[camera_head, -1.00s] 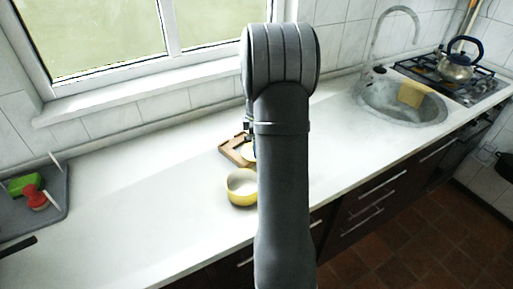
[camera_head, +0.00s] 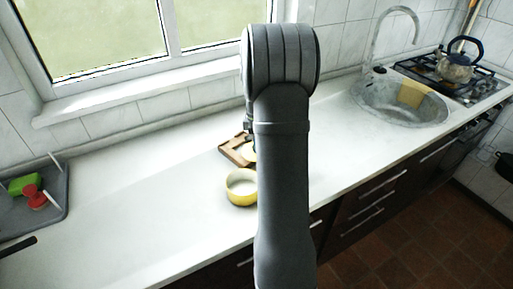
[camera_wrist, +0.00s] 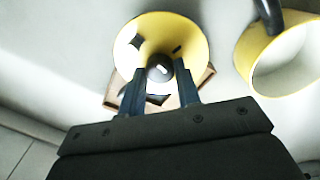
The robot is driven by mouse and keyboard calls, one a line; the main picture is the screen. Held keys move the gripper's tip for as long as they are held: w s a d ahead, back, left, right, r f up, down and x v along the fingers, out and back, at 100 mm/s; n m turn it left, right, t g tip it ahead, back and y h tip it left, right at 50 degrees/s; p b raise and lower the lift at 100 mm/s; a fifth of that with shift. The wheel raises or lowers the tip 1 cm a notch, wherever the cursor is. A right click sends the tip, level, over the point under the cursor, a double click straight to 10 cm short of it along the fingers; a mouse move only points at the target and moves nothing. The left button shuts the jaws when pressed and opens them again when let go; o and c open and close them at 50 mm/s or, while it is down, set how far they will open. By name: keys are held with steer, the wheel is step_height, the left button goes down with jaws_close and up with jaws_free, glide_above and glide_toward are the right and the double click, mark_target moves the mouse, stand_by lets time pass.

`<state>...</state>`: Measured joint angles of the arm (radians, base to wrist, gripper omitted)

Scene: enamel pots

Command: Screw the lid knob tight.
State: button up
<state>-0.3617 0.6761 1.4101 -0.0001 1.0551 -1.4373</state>
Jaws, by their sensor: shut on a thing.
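In the wrist view a round yellow lid (camera_wrist: 143,38) lies on a wooden board (camera_wrist: 203,78). A dark round knob (camera_wrist: 160,66) stands at the lid's middle. My gripper (camera_wrist: 160,72) is shut on the knob, one finger on each side of it. Whether the knob sits flush on the lid cannot be told. In the head view my arm hides most of the lid and the gripper; the board (camera_head: 229,148) shows just left of the arm.
A yellow pot (camera_head: 242,188) stands open in front of the board; it also shows at right in the wrist view (camera_wrist: 254,68). A grey tray (camera_head: 60,205) with a green sponge (camera_head: 25,184) and red brush (camera_head: 34,197) is far left. The counter between is clear.

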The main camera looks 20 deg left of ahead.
steer(key=m, duration=0.8)
steer(key=shift+m, duration=0.4)
steer(key=o, duration=1.3)
steer(key=shift+o, duration=0.2)
steer(key=shift+r, duration=3.5)
steer(key=shift+r, duration=0.1)
step_height(320, 180, up, 17)
steer(key=shift+r, duration=0.15)
